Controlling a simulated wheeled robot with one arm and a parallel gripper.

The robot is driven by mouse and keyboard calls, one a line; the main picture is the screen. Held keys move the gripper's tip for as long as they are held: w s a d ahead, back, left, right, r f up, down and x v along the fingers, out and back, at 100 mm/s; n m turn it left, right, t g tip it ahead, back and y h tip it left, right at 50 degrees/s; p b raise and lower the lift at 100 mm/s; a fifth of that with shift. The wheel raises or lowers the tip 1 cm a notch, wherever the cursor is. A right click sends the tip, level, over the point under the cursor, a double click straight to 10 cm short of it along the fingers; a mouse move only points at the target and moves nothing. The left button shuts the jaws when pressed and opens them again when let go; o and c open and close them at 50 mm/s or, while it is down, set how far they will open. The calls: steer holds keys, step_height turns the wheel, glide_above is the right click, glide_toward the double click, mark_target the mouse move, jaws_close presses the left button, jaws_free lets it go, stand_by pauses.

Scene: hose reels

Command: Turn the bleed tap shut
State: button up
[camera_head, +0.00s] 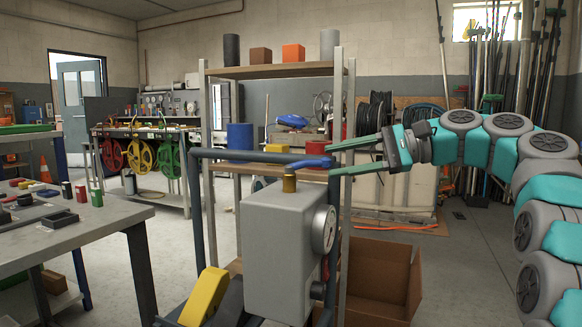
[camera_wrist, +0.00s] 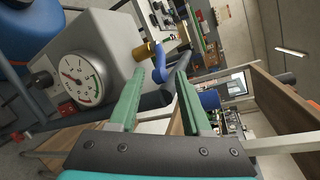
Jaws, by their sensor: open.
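The bleed tap has a brass body (camera_head: 289,183) on top of a grey box (camera_head: 281,245) and a blue lever (camera_head: 309,163) that points right, toward my gripper. In the wrist view the brass body (camera_wrist: 146,51) sits at the box's edge, and the lever (camera_wrist: 159,65) shows between my two green fingertips. My gripper (camera_head: 331,160) is open, its fingers spread on either side of the lever's end. I cannot tell whether a finger touches the lever.
A round gauge (camera_head: 323,229) is on the box's right face, also in the wrist view (camera_wrist: 77,80). A dark pipe frame (camera_head: 196,205) surrounds the box. A shelf unit (camera_head: 270,71) stands close behind, with an open cardboard box (camera_head: 385,275) low at right. A workbench (camera_head: 75,235) is at left.

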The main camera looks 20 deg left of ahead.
mark_target(308, 165)
steer(key=shift+b+x, duration=0.7)
steer(key=shift+x, duration=3.2)
jaws_close()
